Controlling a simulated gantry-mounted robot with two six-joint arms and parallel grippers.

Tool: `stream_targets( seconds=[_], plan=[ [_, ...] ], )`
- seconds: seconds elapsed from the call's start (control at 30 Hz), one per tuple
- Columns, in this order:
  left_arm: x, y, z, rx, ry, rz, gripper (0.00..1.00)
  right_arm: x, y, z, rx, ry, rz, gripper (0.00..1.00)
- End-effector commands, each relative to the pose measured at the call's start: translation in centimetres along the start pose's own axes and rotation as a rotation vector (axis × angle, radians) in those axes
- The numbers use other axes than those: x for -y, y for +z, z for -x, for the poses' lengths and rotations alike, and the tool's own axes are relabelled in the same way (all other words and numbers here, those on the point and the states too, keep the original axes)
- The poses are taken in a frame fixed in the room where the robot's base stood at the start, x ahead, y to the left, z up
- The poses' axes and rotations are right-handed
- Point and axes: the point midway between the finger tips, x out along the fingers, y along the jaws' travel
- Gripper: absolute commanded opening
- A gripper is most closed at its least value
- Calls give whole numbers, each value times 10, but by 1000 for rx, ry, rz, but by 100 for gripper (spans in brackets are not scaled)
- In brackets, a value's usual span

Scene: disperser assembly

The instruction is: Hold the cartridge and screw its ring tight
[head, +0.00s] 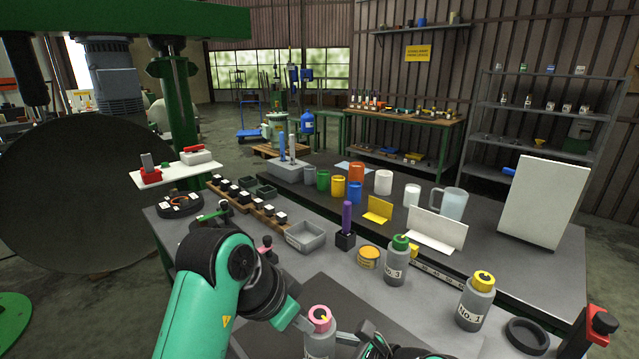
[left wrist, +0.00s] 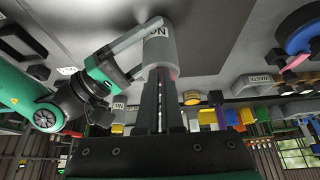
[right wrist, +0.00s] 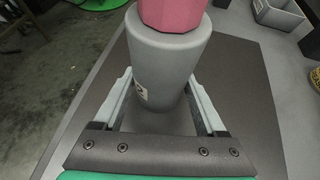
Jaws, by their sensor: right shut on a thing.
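The cartridge (head: 319,346) is a grey bottle with a pink ring (head: 319,314) on top, at the bottom of the head view. My right gripper (right wrist: 160,115) is shut on the cartridge's grey body, one finger on each side. The pink ring (right wrist: 172,12) stands above these fingers, cut off by the frame edge. My left gripper (head: 303,324) is beside the ring on its left. In the left wrist view its fingers (left wrist: 164,85) are close together and point at the ring end of the cartridge (left wrist: 158,48). They hide most of the ring; contact cannot be told.
A bottle with a green cap (head: 396,262) and one with a yellow cap (head: 475,302) stand to the right. A grey bin (head: 306,236), a purple-handled tool (head: 347,220) and a yellow tin (head: 369,257) are behind. A black ring (head: 527,335) lies at the right. The dark mat (head: 335,289) has bare room.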

Motion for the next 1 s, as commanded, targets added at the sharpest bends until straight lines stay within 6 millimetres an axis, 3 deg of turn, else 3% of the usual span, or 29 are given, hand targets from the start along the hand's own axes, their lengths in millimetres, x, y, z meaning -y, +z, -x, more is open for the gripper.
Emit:
stream_targets(
  seconds=[0.73,1.0],
  plan=[
    [2,6,5,-4,-2,0,0,-1,-1,-1,-2,4,1,0],
    [2,-9,33,-3,-2,-1,0,-1,-1,-1,-2,3,1,0]
  ],
)
